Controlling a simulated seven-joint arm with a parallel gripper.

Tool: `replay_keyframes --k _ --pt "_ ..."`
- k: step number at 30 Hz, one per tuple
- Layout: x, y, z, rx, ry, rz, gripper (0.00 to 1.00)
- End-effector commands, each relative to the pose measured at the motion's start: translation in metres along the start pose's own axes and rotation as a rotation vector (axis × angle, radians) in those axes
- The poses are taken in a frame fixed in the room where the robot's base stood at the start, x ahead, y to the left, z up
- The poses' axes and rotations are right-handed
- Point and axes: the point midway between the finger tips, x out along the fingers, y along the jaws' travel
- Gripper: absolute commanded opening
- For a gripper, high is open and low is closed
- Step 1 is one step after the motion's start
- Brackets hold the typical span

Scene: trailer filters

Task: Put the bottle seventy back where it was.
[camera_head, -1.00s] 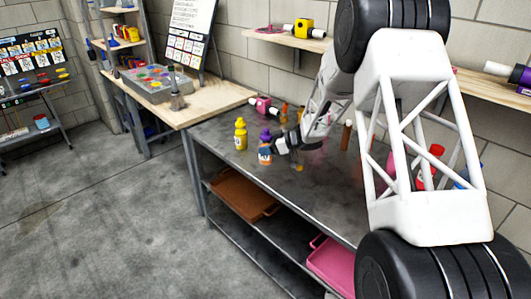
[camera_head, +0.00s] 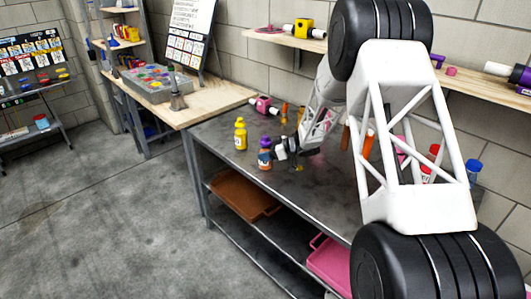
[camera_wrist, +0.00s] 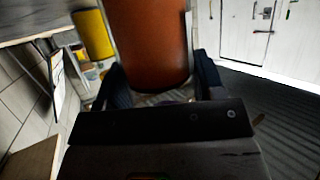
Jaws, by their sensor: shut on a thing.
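My gripper (camera_head: 274,154) is over the front left part of the grey workbench (camera_head: 320,195), beside a bottle with an orange body and a dark purple cap (camera_head: 265,155). In the wrist view the orange-brown bottle body (camera_wrist: 150,45) lies between the two dark fingers, and my gripper (camera_wrist: 158,85) is shut on it. The bottle looks upright near the bench's front edge. I cannot tell whether its base touches the bench. No number seventy can be read on it. A yellow bottle (camera_head: 240,135) stands just behind and left; a yellow shape (camera_wrist: 93,35) also shows in the wrist view.
A pink item (camera_head: 263,104) and an orange bottle (camera_head: 284,113) stand at the bench's back. Red-capped (camera_head: 431,165) and blue-capped (camera_head: 473,170) bottles stand at right, partly behind my arm. A wooden table (camera_head: 205,108) adjoins at left. Trays (camera_head: 243,197) sit below.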

Motion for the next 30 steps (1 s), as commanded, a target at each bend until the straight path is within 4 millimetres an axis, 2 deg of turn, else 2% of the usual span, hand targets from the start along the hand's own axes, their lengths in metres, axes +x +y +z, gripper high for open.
replay_keyframes --k 13,14,18,19,30 --pt "0.0012 0.0003 0.0027 0.000 0.001 0.000 0.26" --pt "0.0015 0.0001 0.0035 0.000 0.000 0.000 0.64" --pt "0.0014 0.0000 0.0033 0.000 0.000 0.000 0.85" --pt "0.0014 0.0000 0.0033 0.000 0.000 0.000 0.88" --pt "0.0005 0.0001 0.0012 0.000 0.000 0.000 0.88"
